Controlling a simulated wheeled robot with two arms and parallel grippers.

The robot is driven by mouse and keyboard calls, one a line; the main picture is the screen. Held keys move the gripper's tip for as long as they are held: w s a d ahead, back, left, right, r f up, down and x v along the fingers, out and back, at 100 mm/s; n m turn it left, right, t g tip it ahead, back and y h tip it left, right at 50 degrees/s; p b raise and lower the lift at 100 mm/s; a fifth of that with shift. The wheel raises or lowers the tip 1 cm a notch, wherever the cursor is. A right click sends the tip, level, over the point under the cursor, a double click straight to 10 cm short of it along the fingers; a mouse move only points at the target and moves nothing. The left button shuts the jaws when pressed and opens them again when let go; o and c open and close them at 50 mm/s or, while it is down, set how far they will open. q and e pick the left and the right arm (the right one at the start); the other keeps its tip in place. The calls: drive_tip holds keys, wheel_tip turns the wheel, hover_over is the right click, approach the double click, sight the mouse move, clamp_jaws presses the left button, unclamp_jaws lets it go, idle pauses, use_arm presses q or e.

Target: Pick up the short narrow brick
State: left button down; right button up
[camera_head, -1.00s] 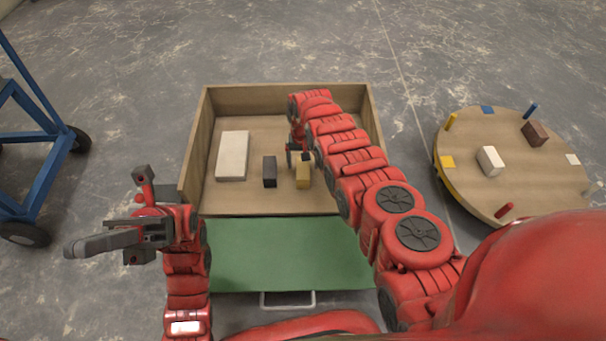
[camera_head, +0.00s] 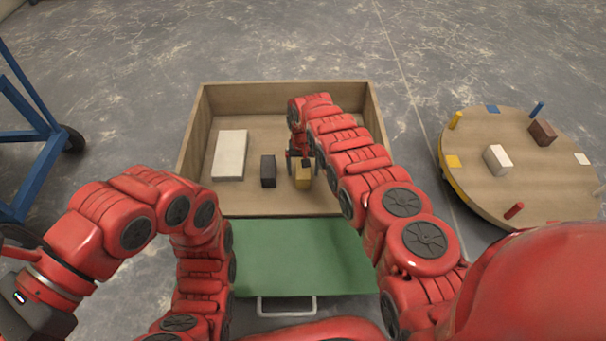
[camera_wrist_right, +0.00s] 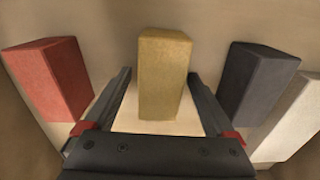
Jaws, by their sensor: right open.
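A tan brick (camera_head: 303,178) stands in the wooden box, right of a dark grey brick (camera_head: 268,171). A long pale slab (camera_head: 230,155) lies left of both. The right wrist view shows the tan brick (camera_wrist_right: 163,75) between my right gripper's open fingers (camera_wrist_right: 160,88), with a gap on each side. In that view a red brick (camera_wrist_right: 52,80) is on the left and the dark grey brick (camera_wrist_right: 258,82) on the right. My arm hides the red brick in the head view. My right gripper (camera_head: 299,159) is over the tan brick.
The wooden box (camera_head: 192,150) has raised walls. A green panel (camera_head: 300,258) with a handle lies in front. A round wooden table (camera_head: 505,190) with pegs and blocks is on the right. A blue wheeled frame (camera_head: 35,185) is on the left.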

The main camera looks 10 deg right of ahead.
clamp_jaws()
idle(0.4)
idle(0.4)
